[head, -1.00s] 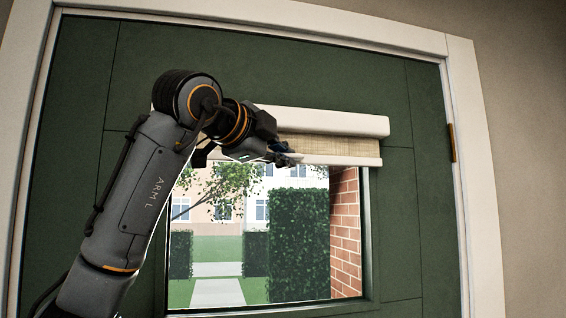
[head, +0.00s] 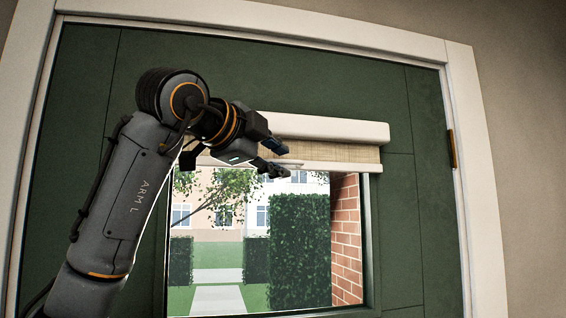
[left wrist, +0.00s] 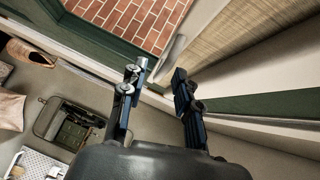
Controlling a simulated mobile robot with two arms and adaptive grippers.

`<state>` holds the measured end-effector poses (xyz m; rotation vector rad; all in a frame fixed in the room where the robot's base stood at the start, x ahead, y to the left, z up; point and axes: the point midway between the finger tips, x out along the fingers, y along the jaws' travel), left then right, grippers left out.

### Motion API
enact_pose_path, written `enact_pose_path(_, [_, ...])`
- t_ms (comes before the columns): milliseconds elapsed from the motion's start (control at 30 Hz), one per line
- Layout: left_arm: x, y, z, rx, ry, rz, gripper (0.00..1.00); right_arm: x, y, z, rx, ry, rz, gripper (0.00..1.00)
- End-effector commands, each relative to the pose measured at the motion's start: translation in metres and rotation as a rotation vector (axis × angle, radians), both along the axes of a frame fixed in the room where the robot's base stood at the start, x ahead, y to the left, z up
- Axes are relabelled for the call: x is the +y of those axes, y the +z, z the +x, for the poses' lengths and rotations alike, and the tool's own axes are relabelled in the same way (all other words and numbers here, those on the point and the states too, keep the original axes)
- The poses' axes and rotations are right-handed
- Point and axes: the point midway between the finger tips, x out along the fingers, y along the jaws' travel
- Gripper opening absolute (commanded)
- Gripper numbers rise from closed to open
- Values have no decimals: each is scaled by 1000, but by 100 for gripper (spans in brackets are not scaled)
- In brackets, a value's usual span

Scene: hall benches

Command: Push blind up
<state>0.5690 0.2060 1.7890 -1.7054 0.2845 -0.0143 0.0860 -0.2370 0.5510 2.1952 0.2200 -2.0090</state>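The blind (head: 334,153) is a woven beige roller blind with a white bottom bar, hanging a short way below its white cassette (head: 334,129) on the green door (head: 390,228). Most of the window under it is uncovered. My left gripper (head: 280,158) is in front of the blind's left part, near the bottom bar, and hides some of it. In the left wrist view its two fingers (left wrist: 158,80) are apart with nothing between them. The blind (left wrist: 242,40) and the end of its bar (left wrist: 172,58) show beyond the fingertips. My right gripper is not in view.
The white door frame (head: 474,180) surrounds the door, with a brass hinge (head: 452,148) on its right. In the left wrist view, an open dark case (left wrist: 72,125), a shoe (left wrist: 30,53) and a white perforated tray (left wrist: 38,163) lie below at the left.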

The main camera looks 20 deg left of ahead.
Motion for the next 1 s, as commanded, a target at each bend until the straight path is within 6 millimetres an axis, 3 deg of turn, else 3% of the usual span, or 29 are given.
enact_pose_path(200, [10, 9, -48, -5, -1, 0, 32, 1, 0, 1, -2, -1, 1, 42])
enact_pose_path(400, [16, 14, -80, -5, -1, 0, 32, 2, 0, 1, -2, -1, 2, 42])
enact_pose_path(600, [18, 15, -93, -2, -2, 0, 32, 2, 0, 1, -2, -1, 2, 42])
enact_pose_path(833, [19, 15, -94, -1, -2, 0, 32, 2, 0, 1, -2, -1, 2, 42])
enact_pose_path(867, [19, 15, -94, -1, -2, 0, 30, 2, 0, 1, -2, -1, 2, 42])
enact_pose_path(1000, [18, 5, -90, -23, -32, 30, 1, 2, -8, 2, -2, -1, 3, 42])
